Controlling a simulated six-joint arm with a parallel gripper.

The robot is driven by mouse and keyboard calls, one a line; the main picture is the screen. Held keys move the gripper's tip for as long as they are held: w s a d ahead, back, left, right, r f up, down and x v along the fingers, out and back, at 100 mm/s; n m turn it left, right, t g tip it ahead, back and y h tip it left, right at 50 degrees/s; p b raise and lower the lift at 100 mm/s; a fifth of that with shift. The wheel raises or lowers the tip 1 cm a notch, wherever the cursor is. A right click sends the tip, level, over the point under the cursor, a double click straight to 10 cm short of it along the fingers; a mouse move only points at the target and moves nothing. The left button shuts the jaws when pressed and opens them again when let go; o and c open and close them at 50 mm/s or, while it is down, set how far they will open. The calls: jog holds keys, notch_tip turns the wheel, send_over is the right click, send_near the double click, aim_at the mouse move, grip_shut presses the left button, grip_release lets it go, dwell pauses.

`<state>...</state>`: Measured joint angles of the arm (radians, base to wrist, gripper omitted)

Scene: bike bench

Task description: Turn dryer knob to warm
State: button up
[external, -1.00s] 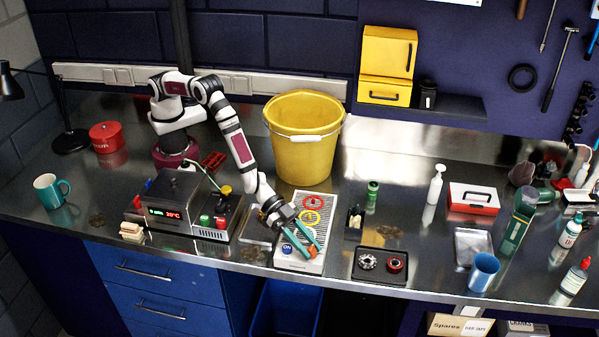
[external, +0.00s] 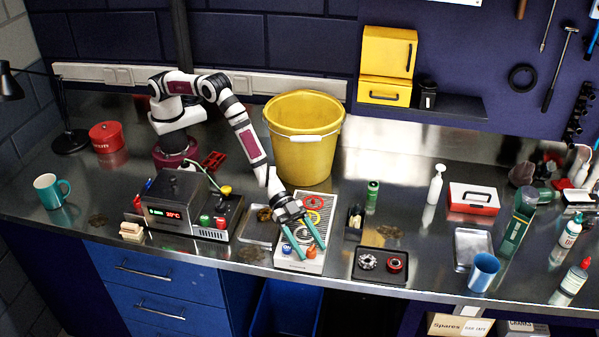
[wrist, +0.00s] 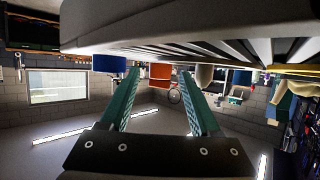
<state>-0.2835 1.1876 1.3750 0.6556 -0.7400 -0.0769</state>
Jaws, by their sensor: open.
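A white unit with a slatted grey top (external: 294,215) stands on the bench in front of my arm. I take it for the dryer. Its front end has a blue knob (external: 286,249) and an orange knob (external: 311,252). My gripper (external: 310,252) is open above that end, its teal fingers pointing down toward the front. In the wrist view the orange knob (wrist: 160,72) shows between the fingertips, and the blue knob (wrist: 109,63) lies left of them. Nothing is held. I cannot tell whether the fingers touch the orange knob, or its setting.
A dark box with a red display (external: 172,203) stands to the left. A yellow bucket (external: 303,150) is behind the unit. A black tray with round parts (external: 380,278) and a small dark holder (external: 355,232) stand to the right. The bench's front edge is close.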

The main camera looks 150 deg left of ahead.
jog(key=v, duration=1.5)
jog(key=shift+s+r, duration=0.25)
jog(key=shift+s, duration=0.1)
jog(key=w+r+n+t+y, duration=0.1)
jog(key=w+r+n+y, duration=0.25)
jog(key=w+n, duration=0.4)
jog(key=w+r+n+t+y, duration=0.1)
jog(key=w+r+n+y, duration=0.25)
jog(key=n, duration=0.75)
jog(key=s+d+f+n+g+y, duration=0.1)
jog(key=d+f+n+g+y, duration=0.2)
jog(key=n, duration=0.7)
jog(key=s+d+f+n+g, duration=0.1)
jog(key=d+f+n+g, duration=0.15)
jog(key=d+n, duration=0.5)
jog(key=s+d+f+n+g+y, duration=0.1)
jog(key=d+f+n+g+y, duration=0.15)
jog(key=n, duration=0.85)
jog(key=shift+g+h, duration=0.35)
jog(key=shift+g, duration=0.05)
jog(key=x, duration=1.4)
jog(key=shift+w+a, duration=0.2)
jog(key=shift+w, duration=0.2)
